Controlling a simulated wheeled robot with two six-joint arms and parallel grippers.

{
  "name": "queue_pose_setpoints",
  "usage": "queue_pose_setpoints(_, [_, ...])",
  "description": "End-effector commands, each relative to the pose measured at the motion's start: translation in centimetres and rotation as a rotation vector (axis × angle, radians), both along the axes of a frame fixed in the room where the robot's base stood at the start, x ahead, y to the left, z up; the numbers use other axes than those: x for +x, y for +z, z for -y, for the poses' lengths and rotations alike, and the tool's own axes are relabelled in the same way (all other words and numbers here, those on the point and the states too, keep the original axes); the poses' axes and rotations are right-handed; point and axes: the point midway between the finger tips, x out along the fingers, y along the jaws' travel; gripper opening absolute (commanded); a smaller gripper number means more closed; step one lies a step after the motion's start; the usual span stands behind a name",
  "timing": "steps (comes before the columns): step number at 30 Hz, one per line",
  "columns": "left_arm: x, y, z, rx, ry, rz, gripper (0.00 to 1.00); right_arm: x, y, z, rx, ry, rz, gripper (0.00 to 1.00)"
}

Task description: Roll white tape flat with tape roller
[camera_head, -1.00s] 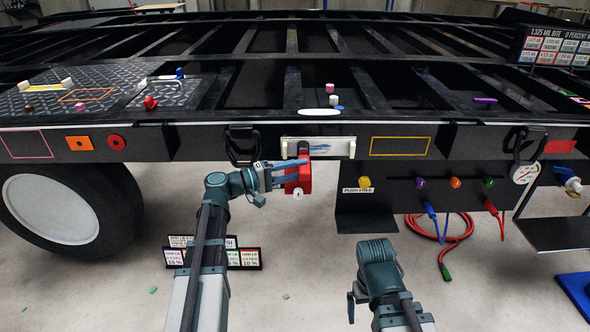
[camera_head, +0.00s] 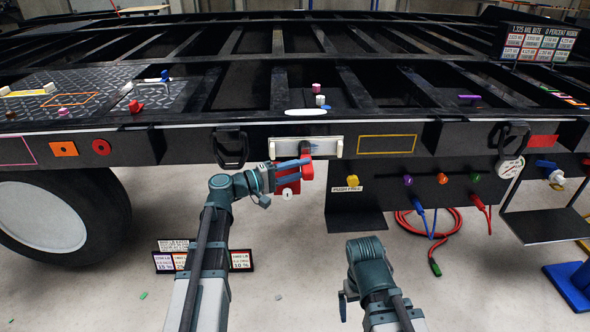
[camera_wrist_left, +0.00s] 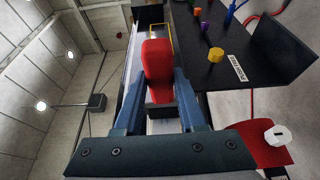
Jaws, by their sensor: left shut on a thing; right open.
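My left gripper (camera_head: 303,164) is shut on the red tape roller (camera_head: 307,170), in front of the trailer's side rail. In the left wrist view the roller's red body (camera_wrist_left: 158,70) stands between the two blue fingers. Its far end, toward the rail, is hidden. The white tape (camera_head: 283,149) is a pale strip in a light frame on the rail, with a blue patch on it. The roller's upper end overlaps the tape's right half in the head view; I cannot tell if they touch. My right arm is low at centre right, its fingers hidden.
A red plate with a white knob (camera_head: 287,194) hangs just below my left gripper. To the right is a black panel with a yellow knob (camera_head: 352,181), coloured knobs and plugged hoses. A black handle (camera_head: 231,148) sits left of the tape. Floor below is mostly open.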

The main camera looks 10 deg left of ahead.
Motion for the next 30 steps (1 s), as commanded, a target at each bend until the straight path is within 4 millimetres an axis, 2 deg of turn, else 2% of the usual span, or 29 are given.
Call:
queue_pose_setpoints(11, [0.3, 0.0, 0.7, -0.001, 0.003, 0.001, 0.0, 0.0, 0.0, 0.0, 0.0, 0.0, 0.0, 1.0])
queue_pose_setpoints(22, [0.6, 0.0, 2.8, -0.001, 0.0, 0.0, 0.0, 0.0, 0.0, 0.0, 0.0, 0.0, 0.0, 1.0])
queue_pose_setpoints(30, [0.6, 0.0, 3.0, -0.001, 0.0, 0.001, 0.0, 0.0, 0.0, 0.0, 0.0, 0.0, 0.0, 1.0])
